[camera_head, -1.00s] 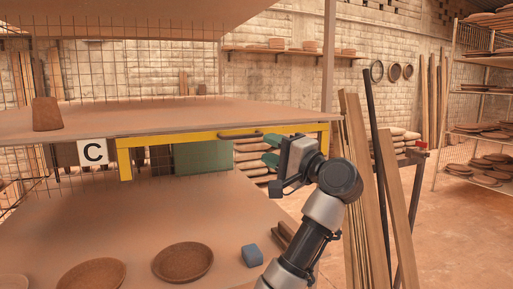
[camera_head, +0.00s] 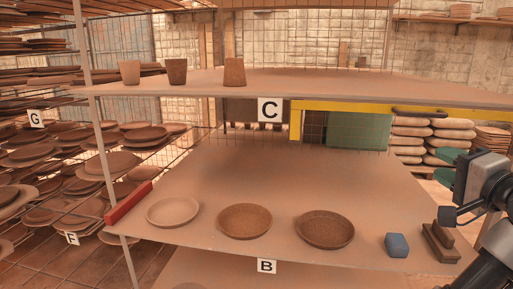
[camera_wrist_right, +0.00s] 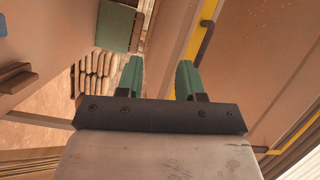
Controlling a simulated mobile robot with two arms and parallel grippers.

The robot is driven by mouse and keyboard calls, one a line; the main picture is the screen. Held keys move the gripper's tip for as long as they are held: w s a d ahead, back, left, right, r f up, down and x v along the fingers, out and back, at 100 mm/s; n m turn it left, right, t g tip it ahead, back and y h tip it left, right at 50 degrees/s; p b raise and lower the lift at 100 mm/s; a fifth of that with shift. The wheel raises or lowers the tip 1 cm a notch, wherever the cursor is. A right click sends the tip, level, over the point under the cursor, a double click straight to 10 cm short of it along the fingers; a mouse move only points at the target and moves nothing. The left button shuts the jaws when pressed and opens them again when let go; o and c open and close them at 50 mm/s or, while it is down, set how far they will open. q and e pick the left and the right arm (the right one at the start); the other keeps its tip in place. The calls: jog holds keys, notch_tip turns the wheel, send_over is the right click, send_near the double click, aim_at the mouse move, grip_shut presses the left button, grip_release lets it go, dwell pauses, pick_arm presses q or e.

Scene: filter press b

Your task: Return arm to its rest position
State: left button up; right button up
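My right arm comes in at the right edge of the head view. Its gripper (camera_head: 449,165) is beside the right end of the shelves, just below the level of the upper shelf board. In the right wrist view the two green fingers of the right gripper (camera_wrist_right: 160,80) stand apart with nothing between them. The right gripper touches no object that I can see. My left gripper is in neither view.
Shelf B (camera_head: 190,180) holds several shallow dishes, a blue block (camera_head: 397,245), brown blocks (camera_head: 440,243) and a red bar (camera_head: 128,203). Shelf C (camera_head: 330,90) above carries three cups. A yellow frame (camera_head: 297,122) runs under it. Racks of plates stand left.

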jog(key=s+a+f+n+g+h, duration=0.1)
jog(key=s+a+f+n+g, duration=0.15)
jog(key=f, duration=0.75)
jog(key=s+a+f+n+g, duration=0.2)
jog(key=a+f+n+g, duration=0.15)
jog(key=f, duration=0.55)
jog(key=s+a+f+n+g+h, duration=0.1)
jog(key=s+a+f+n+g, duration=0.15)
jog(key=f, duration=0.75)
jog(key=s+a+f+n+g, duration=0.3)
jog(key=s+a+f+n, duration=0.15)
jog(key=s+f, duration=0.4)
jog(key=s+a+f+n+g, duration=0.3)
jog(key=s+a+f, duration=0.25)
jog(key=s, duration=0.65)
notch_tip(320, 180, down, 24)
jog(key=d+g, duration=0.1)
jog(key=s+d+f+g+p, duration=0.1)
jog(key=s+d+f, duration=0.2)
jog(key=s+f, duration=1.3)
jog(key=shift+s+f+h, duration=0.25)
jog(key=shift+f+h, duration=0.05)
jog(key=shift+f, duration=0.3)
